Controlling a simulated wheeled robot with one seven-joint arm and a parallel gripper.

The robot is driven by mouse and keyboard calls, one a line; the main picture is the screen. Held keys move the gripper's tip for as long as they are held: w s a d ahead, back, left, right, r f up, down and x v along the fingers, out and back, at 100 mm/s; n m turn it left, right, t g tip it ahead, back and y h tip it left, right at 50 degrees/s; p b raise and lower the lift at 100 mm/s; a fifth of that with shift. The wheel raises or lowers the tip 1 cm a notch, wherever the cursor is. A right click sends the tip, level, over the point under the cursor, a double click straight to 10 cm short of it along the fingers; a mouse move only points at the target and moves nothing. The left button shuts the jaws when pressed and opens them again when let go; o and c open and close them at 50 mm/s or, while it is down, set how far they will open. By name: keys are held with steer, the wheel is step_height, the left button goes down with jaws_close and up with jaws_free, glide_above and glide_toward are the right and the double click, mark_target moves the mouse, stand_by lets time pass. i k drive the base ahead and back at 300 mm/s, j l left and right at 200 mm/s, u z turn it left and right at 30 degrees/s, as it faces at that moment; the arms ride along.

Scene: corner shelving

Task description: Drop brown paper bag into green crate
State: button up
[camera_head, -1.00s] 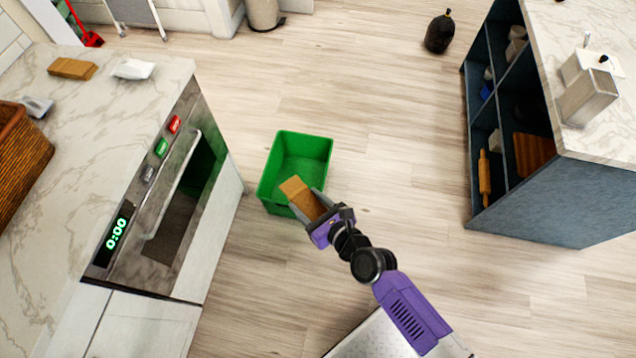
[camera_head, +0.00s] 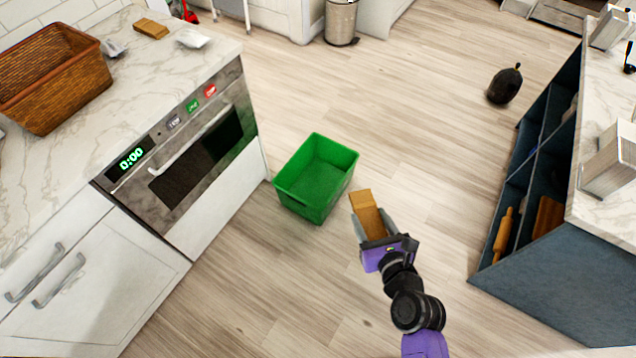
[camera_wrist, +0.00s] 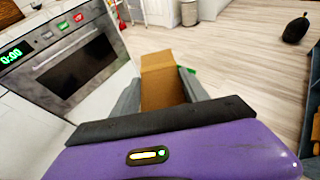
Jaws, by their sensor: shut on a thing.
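A brown paper bag (camera_head: 366,211) is held between the fingers of my gripper (camera_head: 372,222), which is shut on it. The bag also shows in the wrist view (camera_wrist: 161,82), between the two grey fingers. The green crate (camera_head: 292,186) stands on the floor, open at the top and empty as far as I can see. In the head view my gripper and the bag are to the right of the crate, apart from it. In the wrist view the bag hides most of the crate; only a small green corner (camera_wrist: 190,70) shows at its right.
An oven with a counter (camera_head: 180,140) stands at the left, holding a wicker basket (camera_head: 50,75) and another brown bag (camera_head: 151,29). A blue shelf unit (camera_head: 545,225) stands at the right. The floor around the crate is clear.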

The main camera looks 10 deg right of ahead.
mark_target(320, 188)
steer(key=i+l+u, duration=0.4)
steer(key=i+l, duration=0.15)
steer(key=i, duration=0.35)
steer(key=i+l+u, duration=0.45)
steer(key=i+l, duration=0.35)
